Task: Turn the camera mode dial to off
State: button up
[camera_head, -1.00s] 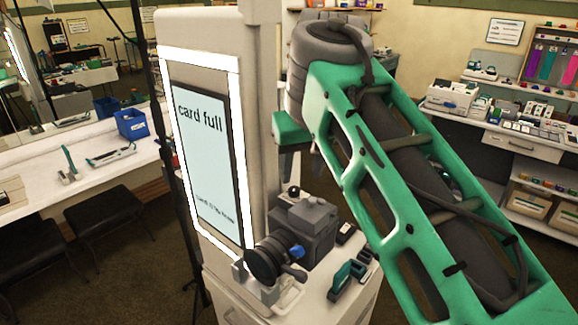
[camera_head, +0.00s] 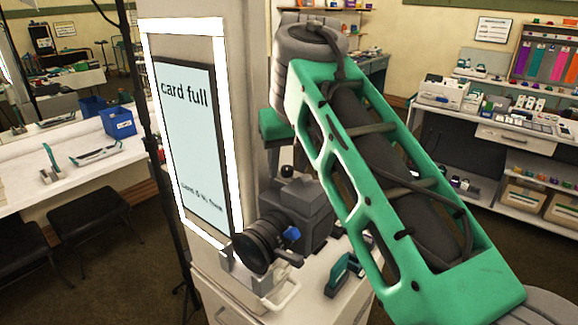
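The camera (camera_head: 300,213) is dark grey with a black lens (camera_head: 258,246). It sits on top of the white booth cabinet (camera_head: 315,298), below the lit screen. A small blue part (camera_head: 292,234) shows on the camera's side beside the lens. I cannot tell which part is the mode dial, and its setting cannot be read. My green arm (camera_head: 385,180) crosses the view just right of the camera. A green part of it hangs above and behind the camera. My gripper's fingers cannot be made out.
The screen (camera_head: 188,140) in a white lit frame reads "card full". Green and dark items (camera_head: 343,274) lie on the cabinet top right of the camera. A white counter (camera_head: 75,160) with a blue bin (camera_head: 118,122) stands left. Shelves (camera_head: 500,150) stand right.

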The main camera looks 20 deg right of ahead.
grip_shut()
jog(key=shift+f+b, duration=0.2)
jog(key=shift+b, duration=0.5)
